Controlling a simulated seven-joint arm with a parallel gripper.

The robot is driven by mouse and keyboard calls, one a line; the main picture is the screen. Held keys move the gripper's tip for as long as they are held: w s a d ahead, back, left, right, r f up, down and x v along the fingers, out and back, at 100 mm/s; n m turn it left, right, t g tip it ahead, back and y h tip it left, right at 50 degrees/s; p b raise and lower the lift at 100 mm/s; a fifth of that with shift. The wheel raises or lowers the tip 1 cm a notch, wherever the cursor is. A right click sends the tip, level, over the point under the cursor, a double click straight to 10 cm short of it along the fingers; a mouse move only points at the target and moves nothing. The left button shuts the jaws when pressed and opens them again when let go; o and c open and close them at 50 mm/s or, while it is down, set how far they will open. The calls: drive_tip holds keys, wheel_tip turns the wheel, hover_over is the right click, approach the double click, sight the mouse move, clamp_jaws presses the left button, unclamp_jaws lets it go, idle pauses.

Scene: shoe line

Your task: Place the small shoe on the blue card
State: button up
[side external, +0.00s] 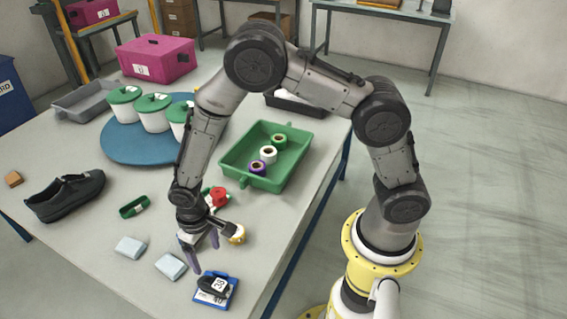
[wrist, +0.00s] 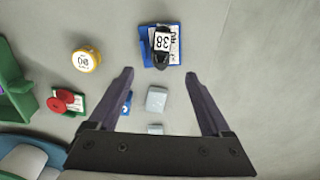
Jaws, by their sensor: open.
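The small shoe (side external: 213,284) is dark, with a white numbered label on top. It lies on the blue card (side external: 231,294), near the table's front edge. In the wrist view the shoe (wrist: 161,64) and the card (wrist: 146,56) are at the top centre, beyond my fingertips. My gripper (side external: 203,254) is open and empty, pointing down above the table just behind the card. In the wrist view my gripper (wrist: 159,74) shows both fingers spread wide, with nothing between the tips touching them. A larger dark shoe (side external: 65,196) stands at the table's left.
Pale blue blocks (side external: 131,247) lie left of my gripper. A yellow roll (side external: 237,234) and a red item (side external: 217,197) on a green card are close by. A green tray (side external: 290,165) holds several rolls. White pots with green lids (side external: 154,102) stand on a blue disc (side external: 120,152).

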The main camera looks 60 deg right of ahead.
drive_tip(key=s+d+r+t, duration=0.15)
drive_tip(key=d+r, duration=0.25)
drive_tip(key=r, duration=0.6)
drive_tip(key=s+d+r+t, duration=0.15)
drive_tip(key=d+r, duration=0.25)
drive_tip(key=r, duration=0.7)
drive_tip(key=s+d+r+t, duration=0.1)
drive_tip(key=s+d+r, duration=0.2)
drive_tip(key=s, duration=0.5)
drive_tip(key=s+d+r+t, duration=0.1)
drive_tip(key=s+d+r, duration=0.3)
drive_tip(key=s, duration=0.5)
drive_tip(key=shift+d+r, duration=0.3)
drive_tip(key=shift+r, duration=0.55)
